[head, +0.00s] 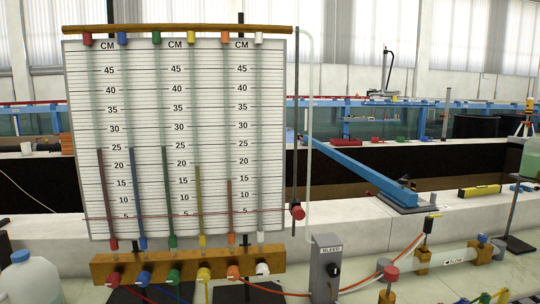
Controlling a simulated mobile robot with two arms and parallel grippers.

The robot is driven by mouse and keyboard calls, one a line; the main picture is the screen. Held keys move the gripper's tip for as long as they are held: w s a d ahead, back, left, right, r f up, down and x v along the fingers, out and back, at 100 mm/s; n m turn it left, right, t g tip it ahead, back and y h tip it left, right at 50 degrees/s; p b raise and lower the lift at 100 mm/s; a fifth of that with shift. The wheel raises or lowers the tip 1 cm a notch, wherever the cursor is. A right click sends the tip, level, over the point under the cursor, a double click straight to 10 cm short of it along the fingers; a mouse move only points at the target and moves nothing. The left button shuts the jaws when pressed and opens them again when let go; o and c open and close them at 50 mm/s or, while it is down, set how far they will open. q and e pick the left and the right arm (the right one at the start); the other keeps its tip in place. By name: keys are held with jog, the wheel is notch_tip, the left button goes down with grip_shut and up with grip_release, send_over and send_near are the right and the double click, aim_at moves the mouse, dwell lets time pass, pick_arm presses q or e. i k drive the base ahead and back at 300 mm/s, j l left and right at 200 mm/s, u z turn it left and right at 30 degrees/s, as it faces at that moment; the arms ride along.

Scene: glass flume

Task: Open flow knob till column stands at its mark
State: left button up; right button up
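A white manometer board (72,150) with CM scales stands upright at the left. Its red column (107,190), blue column (137,190) and green column (169,190) top out near 25. The yellow column (200,200) reaches about 20 and the orange column (231,205) about 16. The white-capped tube's level is unclear. A thin red line (180,215) crosses low, near 5, ending at a red slider knob (297,212). A red round knob (391,273) sits on the pipe at the lower right; I cannot tell if it is the flow knob. Neither gripper is in view.
A wooden manifold (105,270) with coloured fittings lies below the board. A grey BLEED box (326,285) with a black knob stands right of it. A clear FLOW pipe (455,257), blue lever (360,170), yellow level (480,191) and plastic bottle (30,280) are around.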

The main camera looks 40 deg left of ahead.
aim_at(482, 238)
jog(key=u, duration=0.75)
jog(key=l+u, duration=1.35)
jog(key=k+l+u, duration=0.2)
jog(key=l+u, duration=0.2)
jog(key=l, duration=0.15)
